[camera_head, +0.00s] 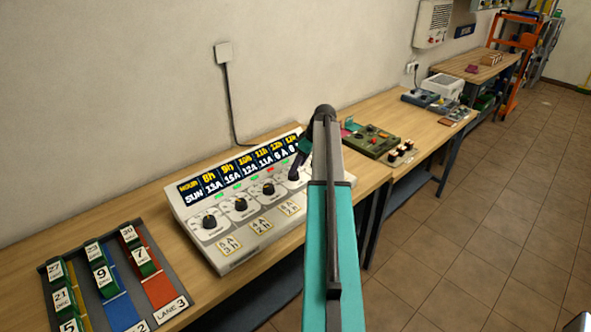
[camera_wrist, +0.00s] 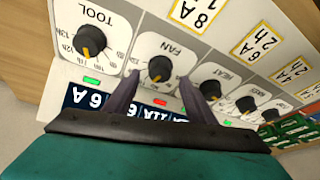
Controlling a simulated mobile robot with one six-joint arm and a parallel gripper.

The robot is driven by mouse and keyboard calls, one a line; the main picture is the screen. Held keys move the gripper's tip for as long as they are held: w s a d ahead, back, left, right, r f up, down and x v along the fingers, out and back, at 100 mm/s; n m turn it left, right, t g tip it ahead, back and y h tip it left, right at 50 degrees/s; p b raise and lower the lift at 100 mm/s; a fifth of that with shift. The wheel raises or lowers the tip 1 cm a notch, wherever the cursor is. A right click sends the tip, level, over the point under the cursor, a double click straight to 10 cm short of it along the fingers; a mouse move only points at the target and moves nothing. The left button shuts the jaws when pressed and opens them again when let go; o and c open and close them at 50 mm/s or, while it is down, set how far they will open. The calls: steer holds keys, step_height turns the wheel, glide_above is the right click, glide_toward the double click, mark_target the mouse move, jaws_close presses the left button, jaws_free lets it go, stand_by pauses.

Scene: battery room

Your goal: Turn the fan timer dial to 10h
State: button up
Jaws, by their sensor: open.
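The fan timer dial (camera_wrist: 158,69) is a black knob with an orange pointer mark on a white round scale labelled FAN. The pointer faces the bottom of the wrist picture, toward the display strip, and its numbers are too small to read. In the head view my gripper (camera_head: 297,165) is partly hidden by my arm.
The TOOL dial (camera_wrist: 93,39) and HEAT dial (camera_wrist: 209,90) flank the fan dial, with green lights. The white control panel (camera_head: 250,235) stands on a wooden bench. A numbered slot tray (camera_head: 175,305) lies left; a green device (camera_head: 368,141) stands right. A white wall is behind.

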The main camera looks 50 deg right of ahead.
steer(key=shift+p+x, duration=0.45)
steer(key=shift+x, duration=1.25)
steer(key=shift+f, duration=0.1)
steer(key=c, duration=1)
